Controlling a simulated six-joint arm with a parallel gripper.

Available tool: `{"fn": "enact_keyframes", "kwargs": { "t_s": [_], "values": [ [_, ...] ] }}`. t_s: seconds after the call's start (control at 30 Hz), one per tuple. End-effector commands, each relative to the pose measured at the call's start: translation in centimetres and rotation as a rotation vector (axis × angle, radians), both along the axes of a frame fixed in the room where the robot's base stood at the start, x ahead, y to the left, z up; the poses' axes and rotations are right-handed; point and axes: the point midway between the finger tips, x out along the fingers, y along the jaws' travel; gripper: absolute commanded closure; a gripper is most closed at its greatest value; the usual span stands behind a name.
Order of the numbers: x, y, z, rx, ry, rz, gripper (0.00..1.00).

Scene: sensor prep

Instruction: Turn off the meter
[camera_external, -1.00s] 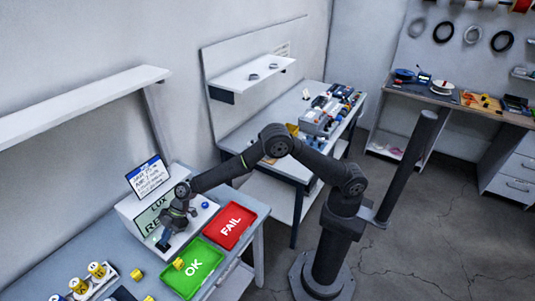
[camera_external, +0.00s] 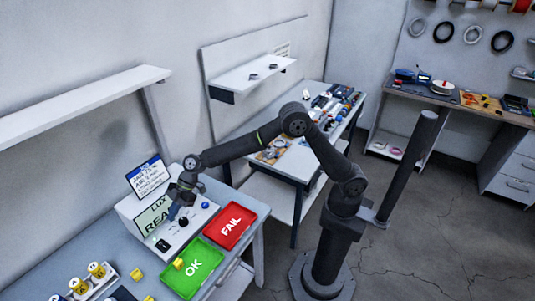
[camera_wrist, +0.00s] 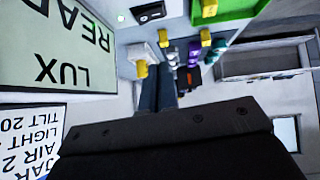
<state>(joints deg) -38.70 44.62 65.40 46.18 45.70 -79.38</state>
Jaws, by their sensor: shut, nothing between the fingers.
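The meter is a white box with a sloped pale-green display (camera_external: 153,216) reading "LUX" and the start of "READ". The display shows large and upside down in the wrist view (camera_wrist: 60,50). A black rocker switch (camera_external: 162,244) is on the meter's top near the front; it also shows at the top of the wrist view (camera_wrist: 150,12). A dark round knob (camera_external: 183,222) and a blue button (camera_external: 205,205) are on the same surface. My gripper (camera_external: 172,214) is shut and empty, above the meter and close in front of the display, apart from the switch.
A green OK tray (camera_external: 212,266) holding a yellow block and a red FAIL tray (camera_external: 248,225) stand right of the meter. A job card (camera_external: 148,177) stands behind it. A rack of yellow-topped parts (camera_external: 95,282) is at lower left. A shelf (camera_external: 80,103) hangs above.

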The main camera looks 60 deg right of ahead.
Motion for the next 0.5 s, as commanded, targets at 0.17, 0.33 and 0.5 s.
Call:
{"fn": "enact_keyframes", "kwargs": {
  "t_s": [0.17,0.33,0.5],
  "values": [
    [-0.12,-0.95,0.89,0.000,-0.001,-0.001,1.00],
    [-0.14,-1.08,1.01,0.000,0.000,0.000,1.00],
    [-0.11,-1.06,1.00,0.000,-0.001,0.000,1.00]
  ]
}}
